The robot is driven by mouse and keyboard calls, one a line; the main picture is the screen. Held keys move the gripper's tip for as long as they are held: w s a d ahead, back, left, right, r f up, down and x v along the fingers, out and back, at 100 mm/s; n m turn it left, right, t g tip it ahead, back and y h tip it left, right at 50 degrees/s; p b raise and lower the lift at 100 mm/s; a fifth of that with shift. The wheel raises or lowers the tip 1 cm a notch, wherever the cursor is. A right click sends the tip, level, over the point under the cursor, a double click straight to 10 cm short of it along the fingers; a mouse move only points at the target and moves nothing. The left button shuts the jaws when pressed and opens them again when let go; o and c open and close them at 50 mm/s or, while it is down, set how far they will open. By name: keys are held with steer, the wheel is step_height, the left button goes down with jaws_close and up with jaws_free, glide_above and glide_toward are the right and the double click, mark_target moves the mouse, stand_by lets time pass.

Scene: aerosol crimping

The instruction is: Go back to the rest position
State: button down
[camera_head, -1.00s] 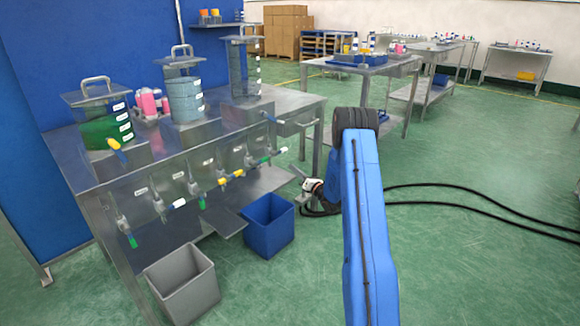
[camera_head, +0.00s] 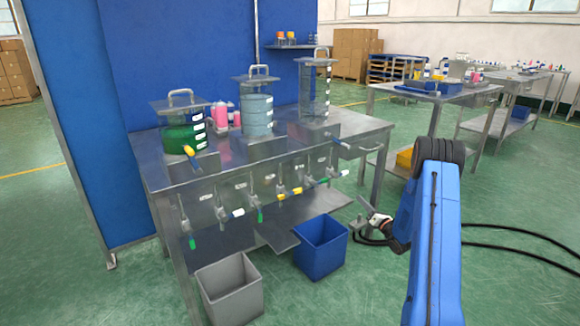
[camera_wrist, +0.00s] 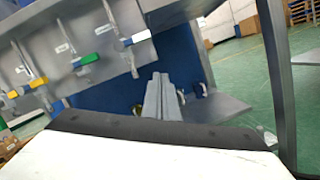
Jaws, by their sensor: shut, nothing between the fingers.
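My gripper (camera_head: 366,214) is in the head view, at the end of my blue arm, to the right of the blue bin and in front of the steel bench (camera_head: 165,184). In the wrist view my gripper (camera_wrist: 157,82) shows its two grey fingers side by side, closed together with nothing between them. The wrist view looks toward the bench front, where several valves with coloured handles, such as a green one (camera_wrist: 85,60), hang from the panel.
A blue bin (camera_head: 321,248) and a grey bin (camera_head: 230,290) stand on the green floor before the bench. Tanks with green (camera_head: 184,132) and blue-grey liquid (camera_head: 257,115) stand on it. Black cables (camera_head: 510,238) lie at right. The floor at front left is clear.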

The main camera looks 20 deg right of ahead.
steer(key=a+r+m+g+h, duration=0.2)
steer(key=a+r+m, duration=0.15)
steer(key=r, duration=0.35)
steer(key=a+r+m+g+h, duration=0.1)
steer(key=a+r+m+h, duration=0.2)
steer(key=r, duration=0.4)
steer(key=s+a+r+m+g+h, duration=0.2)
steer(key=s+a+r+m+g, duration=0.2)
steer(key=s+a+r+m, duration=0.55)
steer(key=s+a+m+g, duration=0.2)
steer(key=s+a+m, duration=0.3)
steer(key=s, duration=1.1)
steer(key=s+a+m+g+y, duration=0.1)
steer(key=s+a+m+g, duration=0.2)
steer(key=s, duration=1.3)
steer(key=s+a+m+g+y, duration=0.1)
steer(key=s+a+m+g, duration=0.2)
steer(key=s+a+m, duration=0.5)
steer(key=s, duration=0.7)
steer(key=shift+s+a+f+m, duration=0.15)
steer(key=shift+s+m, duration=0.15)
steer(key=shift+s, duration=0.1)
